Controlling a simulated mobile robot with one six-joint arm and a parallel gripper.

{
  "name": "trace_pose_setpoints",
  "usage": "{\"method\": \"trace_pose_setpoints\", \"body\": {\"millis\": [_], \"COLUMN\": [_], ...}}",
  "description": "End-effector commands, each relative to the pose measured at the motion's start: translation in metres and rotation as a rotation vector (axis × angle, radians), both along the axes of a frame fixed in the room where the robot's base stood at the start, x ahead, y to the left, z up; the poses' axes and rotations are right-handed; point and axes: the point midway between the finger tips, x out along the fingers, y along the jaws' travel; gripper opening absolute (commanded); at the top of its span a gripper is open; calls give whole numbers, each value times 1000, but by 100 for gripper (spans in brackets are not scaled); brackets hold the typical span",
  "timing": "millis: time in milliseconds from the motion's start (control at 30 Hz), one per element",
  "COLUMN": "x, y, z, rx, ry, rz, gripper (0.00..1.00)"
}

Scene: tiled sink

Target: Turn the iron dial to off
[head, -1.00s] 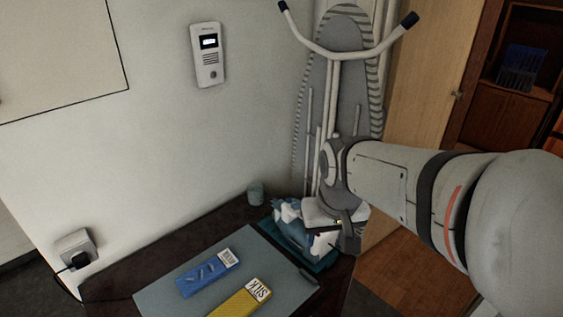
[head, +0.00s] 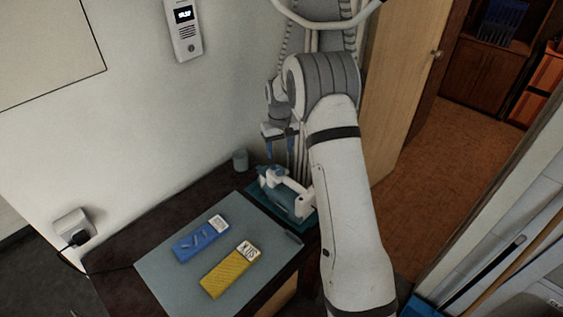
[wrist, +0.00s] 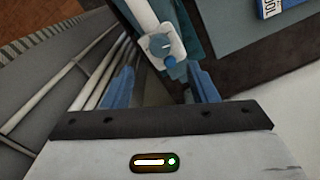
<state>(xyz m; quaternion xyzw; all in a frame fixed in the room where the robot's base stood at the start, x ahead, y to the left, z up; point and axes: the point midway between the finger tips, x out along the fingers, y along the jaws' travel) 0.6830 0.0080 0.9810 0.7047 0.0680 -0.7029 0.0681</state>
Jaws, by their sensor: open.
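The iron (head: 291,183), white and blue, sits at the right back of the dark table. In the wrist view, the white part of the iron (wrist: 144,17) carries the round grey-blue dial (wrist: 160,46), which has a small pale mark. A blue knob (wrist: 169,61) sits just below the dial. I cannot read any dial labels. My gripper (head: 279,148) is over the back of the iron, its fingers pointing down. In the wrist view, the open gripper (wrist: 162,87) has its blue fingers apart and empty, with the dial ahead between them. No contact shows.
A blue packet (head: 201,238) and a yellow packet (head: 231,269) lie on a grey mat (head: 158,268). A small cup (head: 240,160) stands by the wall behind the iron. An ironing board (head: 331,38) leans close behind my arm. A plugged socket (head: 73,228) is at left.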

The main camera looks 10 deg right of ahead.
Motion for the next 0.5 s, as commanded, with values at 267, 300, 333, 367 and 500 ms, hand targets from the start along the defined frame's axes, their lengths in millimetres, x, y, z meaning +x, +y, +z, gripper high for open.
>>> {"method": "trace_pose_setpoints", "body": {"millis": [267,300,333,367,500], "x": [2,3,3,3,3], "y": [0,0,0,0,-1], "z": [-32,-39,-44,-49,-68], "rx": [0,0,-1,0,0], "ry": [8,7,8,7,6], "rz": [2,2,2,2,2], "gripper": [53,53,53,53,53]}}
